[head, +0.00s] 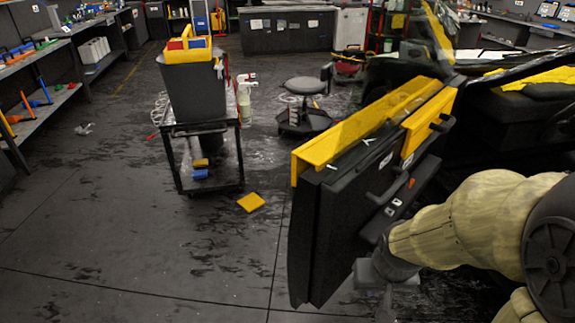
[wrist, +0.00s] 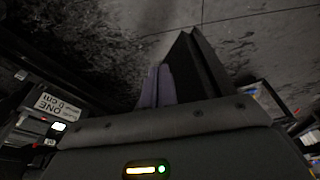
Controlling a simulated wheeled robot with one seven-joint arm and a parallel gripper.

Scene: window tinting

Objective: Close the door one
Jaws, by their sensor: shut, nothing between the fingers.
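Door one (head: 340,215) is a dark car door with yellow trim along its top. It stands swung open at the right of the head view, with its handle side facing my arm. A white label reading ONE (wrist: 57,105) shows at the left of the wrist view. My gripper (head: 384,308) is low beside the door's inner face, partly cut off by the bottom edge of the head view. In the wrist view its fingers (wrist: 157,86) are together and empty. A dark wedge-shaped panel (wrist: 195,70) lies close right of them. I cannot tell whether they touch it.
The dark car body (head: 515,115) is at the right. A black cart (head: 210,185) carrying a grey bin stands left of the door, with a stool (head: 303,105) behind. A yellow sponge-like piece (head: 251,202) lies on the floor. The floor at the lower left is clear.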

